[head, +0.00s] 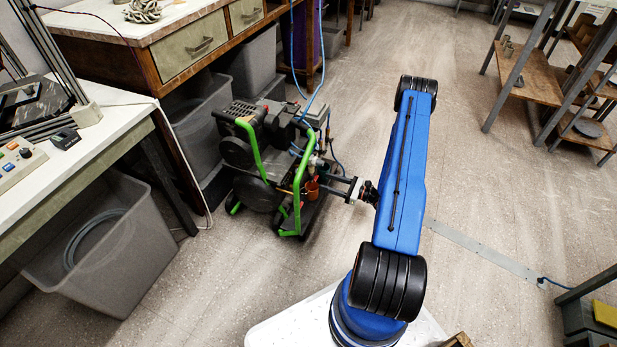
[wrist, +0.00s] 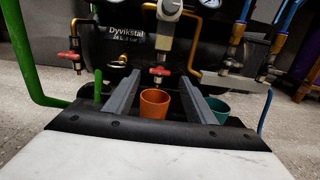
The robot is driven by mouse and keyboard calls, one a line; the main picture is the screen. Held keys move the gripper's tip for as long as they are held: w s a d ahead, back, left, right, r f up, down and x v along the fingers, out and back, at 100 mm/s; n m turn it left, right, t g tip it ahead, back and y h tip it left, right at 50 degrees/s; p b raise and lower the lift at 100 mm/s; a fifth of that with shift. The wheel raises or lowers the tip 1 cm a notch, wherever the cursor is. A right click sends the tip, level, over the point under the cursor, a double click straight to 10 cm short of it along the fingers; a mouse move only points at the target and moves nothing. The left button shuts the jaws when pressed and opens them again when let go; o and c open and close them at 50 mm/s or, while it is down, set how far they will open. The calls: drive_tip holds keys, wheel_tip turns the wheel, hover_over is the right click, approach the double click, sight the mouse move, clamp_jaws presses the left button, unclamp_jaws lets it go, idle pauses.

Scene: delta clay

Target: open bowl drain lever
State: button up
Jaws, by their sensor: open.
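The compressor has a dark tank (wrist: 112,45) marked "Dyvikstal", filling the upper wrist view. A grey regulator or filter unit (wrist: 170,8) hangs at its centre. Below it, a small red-handled fitting (wrist: 159,71), which looks like the bowl drain lever, shows between my fingers. Another red-handled valve (wrist: 70,56) is at the left. My gripper (wrist: 160,80) is open and empty, with one finger on each side of the central fitting in the picture. I cannot tell whether they touch it. In the head view my gripper (head: 338,184) reaches left to the compressor (head: 245,150).
An orange cup (wrist: 154,103) stands below the central fitting, and a teal cup (wrist: 218,108) is right of it. A green frame tube (wrist: 37,80) is at left. Taps with blue hoses (wrist: 280,32) are at right. Grey bins (head: 105,245) and benches stand left; open floor (head: 480,180) lies right.

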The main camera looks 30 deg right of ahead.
sight(315, 178)
drive_tip(key=x, duration=1)
drive_tip(key=shift+c, duration=0.6)
drive_tip(key=c, duration=0.9)
